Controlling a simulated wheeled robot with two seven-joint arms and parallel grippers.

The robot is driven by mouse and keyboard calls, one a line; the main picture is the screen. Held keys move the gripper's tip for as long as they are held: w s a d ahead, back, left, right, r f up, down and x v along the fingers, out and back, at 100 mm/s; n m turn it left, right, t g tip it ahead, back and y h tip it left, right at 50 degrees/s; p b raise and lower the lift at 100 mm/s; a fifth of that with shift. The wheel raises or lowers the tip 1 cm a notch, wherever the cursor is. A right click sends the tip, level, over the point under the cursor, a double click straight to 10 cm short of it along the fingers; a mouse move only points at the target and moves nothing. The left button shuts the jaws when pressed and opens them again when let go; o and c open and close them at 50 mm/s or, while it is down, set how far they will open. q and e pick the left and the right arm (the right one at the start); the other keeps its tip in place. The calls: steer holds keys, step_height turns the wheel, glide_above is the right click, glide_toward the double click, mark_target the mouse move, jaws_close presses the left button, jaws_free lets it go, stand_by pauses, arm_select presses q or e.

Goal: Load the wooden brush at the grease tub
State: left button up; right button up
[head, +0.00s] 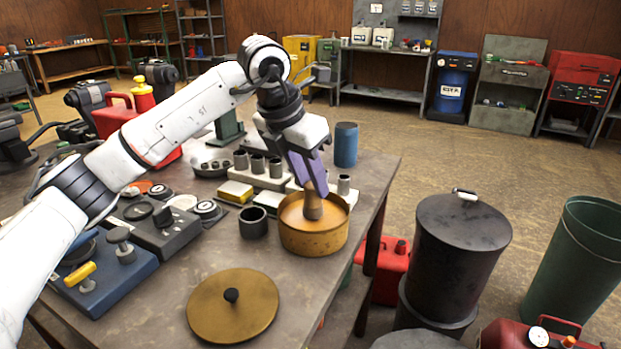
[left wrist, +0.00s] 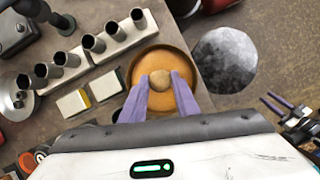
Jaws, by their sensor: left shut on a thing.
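The grease tub (head: 313,238) is a round orange-brown tub near the right edge of the workbench, open at the top. It also shows in the left wrist view (left wrist: 137,104). My left gripper (head: 313,188) has purple fingers and points down over the tub. It is shut on the wooden brush (head: 313,208), whose rounded wooden end shows between the fingertips in the left wrist view (left wrist: 160,80). The brush stands roughly upright with its lower part inside the tub. Whether its bristles touch grease is hidden.
A flat brass-coloured lid (head: 233,308) with a black knob lies on the workbench in front of the tub. A dark cup (head: 253,222) stands just left of the tub, and a blue cylinder (head: 346,145) behind it. A black drum (head: 460,240) stands on the floor to the right.

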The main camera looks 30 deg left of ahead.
mark_target(311, 186)
arm_select(q)
steer(key=shift+f, duration=0.45)
stand_by(1.0)
steer(key=shift+r, duration=0.1)
steer(key=shift+r+p, duration=2.7)
steer(key=shift+r, duration=0.8)
